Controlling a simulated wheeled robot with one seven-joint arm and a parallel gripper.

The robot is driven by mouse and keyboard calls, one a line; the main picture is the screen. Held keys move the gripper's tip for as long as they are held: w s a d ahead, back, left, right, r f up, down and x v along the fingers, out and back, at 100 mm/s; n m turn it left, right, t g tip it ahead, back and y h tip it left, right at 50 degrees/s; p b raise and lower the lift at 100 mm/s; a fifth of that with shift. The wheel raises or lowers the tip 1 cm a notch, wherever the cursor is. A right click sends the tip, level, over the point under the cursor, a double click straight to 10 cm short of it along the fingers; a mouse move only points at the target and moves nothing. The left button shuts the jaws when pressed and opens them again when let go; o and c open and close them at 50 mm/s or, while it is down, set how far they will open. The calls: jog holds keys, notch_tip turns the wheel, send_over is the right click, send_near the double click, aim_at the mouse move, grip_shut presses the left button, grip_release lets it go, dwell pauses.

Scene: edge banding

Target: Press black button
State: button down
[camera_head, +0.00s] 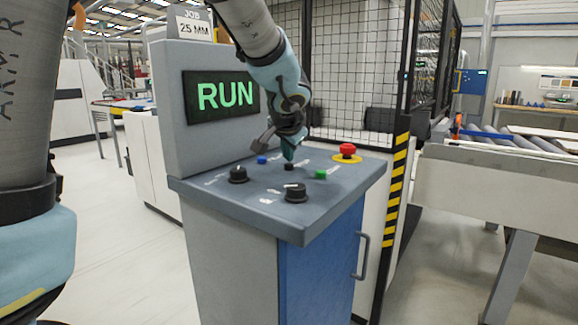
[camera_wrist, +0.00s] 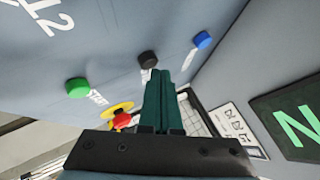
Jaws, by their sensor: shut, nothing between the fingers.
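The small black button (camera_head: 290,167) sits on the sloped grey top of the console, between the blue button (camera_head: 262,160) and the green button (camera_head: 320,174). My gripper (camera_head: 288,157) points down just above it, its dark green fingers shut and empty. In the wrist view the black button (camera_wrist: 147,59) shows right by the tips of the fingers (camera_wrist: 161,72). Whether they touch it, I cannot tell. The green button (camera_wrist: 78,88) is to the left and the blue button (camera_wrist: 203,39) to the right there.
A red mushroom button on a yellow base (camera_head: 347,150) is at the panel's back right. Two larger black knobs (camera_head: 238,174) (camera_head: 296,192) stand nearer the front. A screen reading RUN (camera_head: 222,95) rises behind. A mesh fence (camera_head: 350,70) and striped post (camera_head: 396,180) stand behind and right.

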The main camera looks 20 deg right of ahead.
jog(key=shift+f+b, duration=0.5)
jog(key=shift+b, duration=0.1)
dwell(0.6)
dwell(0.3)
jog(key=shift+r+p, duration=0.6)
jog(key=shift+r, duration=0.3)
jog(key=shift+r, duration=0.1)
notch_tip(320, 180, up, 5)
jog(key=p, duration=0.3)
jog(key=shift+p, duration=0.4)
